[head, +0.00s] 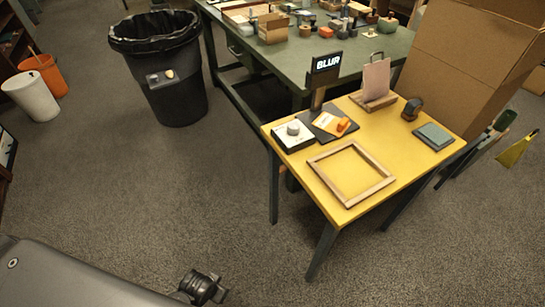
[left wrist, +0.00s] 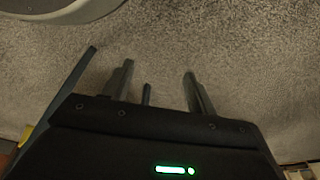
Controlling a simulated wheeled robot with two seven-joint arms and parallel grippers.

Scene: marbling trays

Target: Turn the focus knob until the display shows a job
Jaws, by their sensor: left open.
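The focus knob (head: 293,128) is a grey round knob on a white box (head: 292,143) at the left corner of a small yellow table. The display (head: 325,66) is a dark sign on a post behind the box, and it reads "BLUR". My left gripper (left wrist: 158,70) shows in the left wrist view with its two fingers apart and only grey carpet between them. It is away from the knob, which is not in that view. My right gripper is in neither view.
The yellow table (head: 400,165) also holds a wooden frame (head: 352,172), a dark mat with an orange item, a card on a stand (head: 376,80) and a grey pad (head: 433,136). A green table, a black bin (head: 165,70) and cardboard boxes stand behind. Carpet in front is clear.

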